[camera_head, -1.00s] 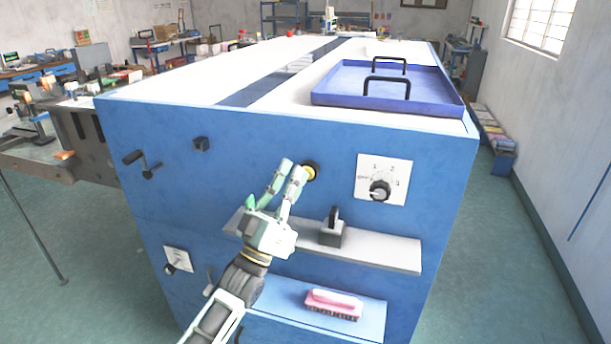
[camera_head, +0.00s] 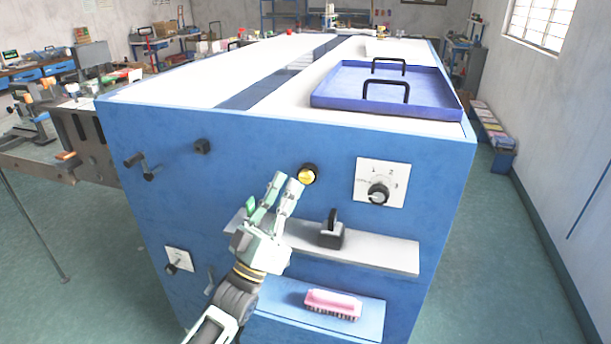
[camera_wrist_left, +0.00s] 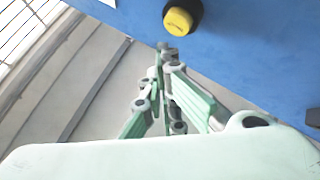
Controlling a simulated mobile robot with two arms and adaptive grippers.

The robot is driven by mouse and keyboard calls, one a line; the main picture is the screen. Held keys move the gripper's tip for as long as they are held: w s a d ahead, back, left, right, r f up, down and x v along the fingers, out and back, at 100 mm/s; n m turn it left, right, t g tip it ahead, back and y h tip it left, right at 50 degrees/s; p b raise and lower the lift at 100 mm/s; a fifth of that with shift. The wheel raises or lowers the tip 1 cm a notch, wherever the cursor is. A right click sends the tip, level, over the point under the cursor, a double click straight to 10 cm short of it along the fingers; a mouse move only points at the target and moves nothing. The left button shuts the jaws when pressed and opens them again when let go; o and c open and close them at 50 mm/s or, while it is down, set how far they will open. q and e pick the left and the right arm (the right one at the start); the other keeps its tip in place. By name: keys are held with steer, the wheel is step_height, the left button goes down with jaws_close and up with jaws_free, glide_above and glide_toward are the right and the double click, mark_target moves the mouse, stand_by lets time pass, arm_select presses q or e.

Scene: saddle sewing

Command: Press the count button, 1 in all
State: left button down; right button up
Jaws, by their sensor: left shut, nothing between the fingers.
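The count button is most likely the yellow button (camera_head: 307,174) in a black collar on the blue front panel of the machine (camera_head: 240,150). It also shows at the top of the left wrist view (camera_wrist_left: 179,21). My left gripper (camera_head: 284,184) is shut and empty. Its fingertips are just below and left of the button in the head view, apart from it. In the left wrist view the fingertips (camera_wrist_left: 166,50) lie below the button with a gap between. My right gripper is in neither view.
A dial on a white plate (camera_head: 380,183) is right of the button. Below are a grey shelf (camera_head: 385,253) with a dark handled block (camera_head: 331,232) and a lower shelf with a pink brush (camera_head: 333,303). A black knob (camera_head: 202,146) is on the left. A blue tray (camera_head: 345,97) sits on top.

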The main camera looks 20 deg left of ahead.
arm_select(q)
steer(key=shift+s+a+p, duration=0.1)
steer(key=shift+s+p, duration=0.45)
steer(key=shift+s, duration=1.2)
